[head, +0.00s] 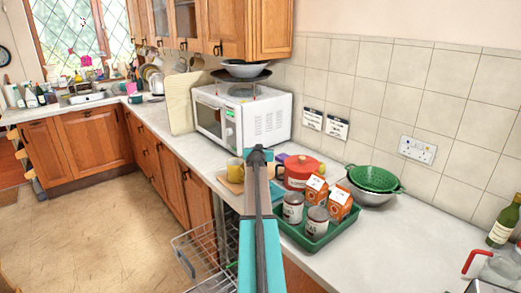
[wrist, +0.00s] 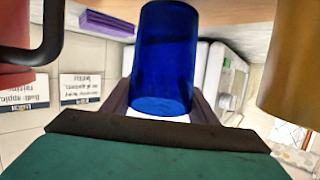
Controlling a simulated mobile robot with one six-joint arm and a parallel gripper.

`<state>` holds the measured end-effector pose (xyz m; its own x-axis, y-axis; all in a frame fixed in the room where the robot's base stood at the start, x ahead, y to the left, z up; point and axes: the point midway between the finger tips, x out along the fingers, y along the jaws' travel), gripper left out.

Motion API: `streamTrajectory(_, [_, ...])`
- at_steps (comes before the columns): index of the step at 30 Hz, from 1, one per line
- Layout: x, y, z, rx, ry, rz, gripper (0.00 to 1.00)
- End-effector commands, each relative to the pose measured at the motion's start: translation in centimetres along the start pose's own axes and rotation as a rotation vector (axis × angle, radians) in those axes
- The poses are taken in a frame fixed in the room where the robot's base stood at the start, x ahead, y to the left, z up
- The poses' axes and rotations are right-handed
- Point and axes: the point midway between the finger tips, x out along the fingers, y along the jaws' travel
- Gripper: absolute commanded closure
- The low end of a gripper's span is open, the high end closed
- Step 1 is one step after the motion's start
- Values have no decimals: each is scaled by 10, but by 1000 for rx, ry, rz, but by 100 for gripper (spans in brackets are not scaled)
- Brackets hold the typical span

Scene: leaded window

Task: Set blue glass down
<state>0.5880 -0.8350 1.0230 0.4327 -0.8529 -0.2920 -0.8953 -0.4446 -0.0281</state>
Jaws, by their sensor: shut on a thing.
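The blue glass (wrist: 163,60) fills the middle of the wrist view, between the two dark fingers of my gripper (wrist: 160,104), which is shut on it. The wrist view is upside down; the glass's far end reaches a tan surface at the top edge. I cannot tell whether it touches that surface. In the head view my gripper (head: 259,155) is over the counter in front of the microwave, and my arm hides most of the glass.
A yellow mug (head: 235,171) stands close left of my gripper, and a red pot (head: 298,171) close right. A green tray (head: 318,236) with tins and cartons lies nearer. A microwave (head: 243,117) stands behind. The counter (head: 389,250) is clear at right.

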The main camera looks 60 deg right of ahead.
Motion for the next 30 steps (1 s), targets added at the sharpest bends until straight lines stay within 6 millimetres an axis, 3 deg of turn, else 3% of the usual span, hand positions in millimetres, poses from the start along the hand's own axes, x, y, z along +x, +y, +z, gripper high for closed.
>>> streamTrajectory(30, [2, -2, 8, 0, 1, -2, 79])
